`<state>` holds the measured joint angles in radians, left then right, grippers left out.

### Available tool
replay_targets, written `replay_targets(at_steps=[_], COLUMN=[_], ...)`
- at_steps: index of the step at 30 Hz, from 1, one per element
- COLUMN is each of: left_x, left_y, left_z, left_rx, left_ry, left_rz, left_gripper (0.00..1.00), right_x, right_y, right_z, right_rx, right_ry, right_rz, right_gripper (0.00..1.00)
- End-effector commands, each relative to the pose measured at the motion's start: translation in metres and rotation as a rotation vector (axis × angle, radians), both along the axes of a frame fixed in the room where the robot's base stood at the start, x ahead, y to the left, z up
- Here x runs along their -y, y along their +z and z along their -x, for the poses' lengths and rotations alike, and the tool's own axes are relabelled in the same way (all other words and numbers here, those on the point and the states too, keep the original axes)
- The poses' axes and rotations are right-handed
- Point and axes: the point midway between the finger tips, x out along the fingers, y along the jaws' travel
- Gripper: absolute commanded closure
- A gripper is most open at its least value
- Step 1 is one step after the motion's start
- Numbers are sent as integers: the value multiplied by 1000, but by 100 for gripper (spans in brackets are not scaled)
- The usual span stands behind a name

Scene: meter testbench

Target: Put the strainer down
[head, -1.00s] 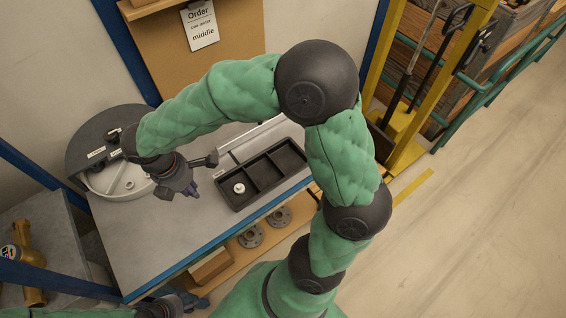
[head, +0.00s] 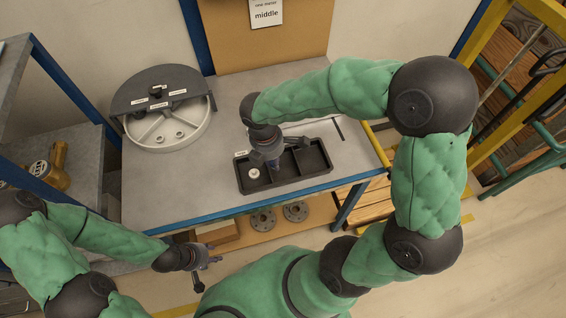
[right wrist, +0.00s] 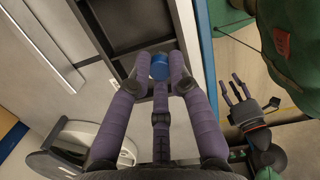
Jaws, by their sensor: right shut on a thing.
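The strainer, a small blue cylinder (right wrist: 159,66), is between the fingertips of my right gripper (right wrist: 160,84) in the right wrist view. In the head view my right gripper (head: 270,157) is over the middle compartment of a black tray (head: 306,182), fingers pointing down. The gripper mostly hides the strainer there, and I cannot tell whether it touches the tray floor. My left gripper (head: 207,268) is open and empty in front of the bench, low in the head view. It also shows in the right wrist view (right wrist: 238,90), fingers apart.
A small white round part (head: 254,173) lies in the tray's left compartment; the right compartment looks empty. A round grey fixture (head: 158,135) with an upright labelled back stands at the bench's left. Flanges (head: 263,220) lie on the lower shelf. The bench left of the tray is clear.

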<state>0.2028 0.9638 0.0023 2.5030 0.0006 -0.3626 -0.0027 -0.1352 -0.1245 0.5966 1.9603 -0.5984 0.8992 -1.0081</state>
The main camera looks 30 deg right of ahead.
Motion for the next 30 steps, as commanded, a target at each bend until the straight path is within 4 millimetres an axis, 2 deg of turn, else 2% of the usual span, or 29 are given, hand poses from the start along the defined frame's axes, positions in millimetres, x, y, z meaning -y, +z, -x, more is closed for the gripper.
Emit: replay_targets(at_steps=[3,9,17,24,30], left_x=[0,0,0,0,0], left_y=[-9,-16,-19,-34,-33], left_z=[0,0,0,0,0], left_rx=[0,-1,-1,-1,-1], left_ry=[0,0,0,0,0], left_rz=[0,0,0,0,0], left_gripper=[60,60,60,60,60], right_x=[17,34,43,45,45], right_y=[-23,-47,-58,-90,-91], right_z=[-10,-21,-27,-29,-29], right_rx=[-4,-3,-1,-1,1], right_ry=[-4,-1,0,1,0], right_rz=[0,0,0,0,0], right_gripper=[94,94,94,94,94])
